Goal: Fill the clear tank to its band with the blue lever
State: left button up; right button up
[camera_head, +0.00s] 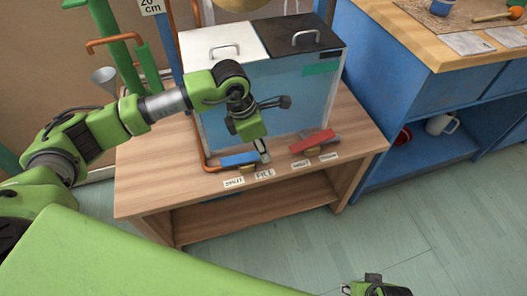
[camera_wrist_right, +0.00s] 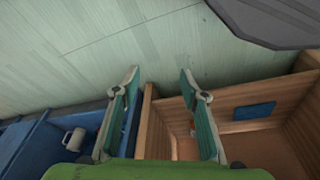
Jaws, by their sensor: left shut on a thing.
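The clear tank (camera_head: 222,125) stands on a wooden bench, with bluish contents showing through its front; I cannot make out a clear water line. A green band (camera_head: 320,68) is at its upper right. The blue lever (camera_head: 238,160) lies at the bench's front edge, left of a red lever (camera_head: 312,142). My left gripper (camera_head: 264,156) is shut on the blue lever at its right end, and its fingers partly hide it. My right gripper (camera_head: 376,288) is low at the bottom of the head view; in the wrist view its fingers (camera_wrist_right: 160,78) are apart and empty.
White (camera_head: 215,45) and black (camera_head: 305,40) lids with handles cover the tank. Small labels (camera_head: 265,174) sit along the front edge of the bench (camera_head: 145,190). A copper pipe runs down the tank's left. A blue cabinet (camera_head: 400,110) stands right, holding a white mug (camera_head: 440,124). The floor ahead is clear.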

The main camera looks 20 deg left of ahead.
pick_arm(q)
jog(key=h+b, duration=0.1)
jog(key=t+h+b, duration=0.1)
jog(key=b, duration=0.1)
jog(key=shift+s+a+r, duration=0.2)
jog(key=shift+a+r, duration=0.1)
jog(key=shift+a, duration=0.05)
pick_arm(e)
jog(key=w+v, duration=0.1)
jog(key=v, duration=1)
pick_arm(q)
jog(key=shift+s+a+r+t+h+b, duration=0.1)
jog(key=shift+r+t+h+b, duration=0.15)
jog(key=shift+t+h+b, duration=0.45)
jog(key=shift+b, duration=0.35)
jog(key=shift+r+b, duration=0.2)
jog(key=shift+b, duration=0.1)
pick_arm(e)
jog(key=w+a+t, duration=0.1)
jog(key=w+t, duration=0.2)
jog(key=w, duration=0.3)
jog(key=shift+w+a+y, duration=0.2)
jog(key=shift+a+y, duration=0.05)
jog(key=shift+y, duration=0.05)
pick_arm(q)
jog(key=o, duration=1.1)
jog(key=shift+a, duration=0.1)
jog(key=shift+s, duration=0.1)
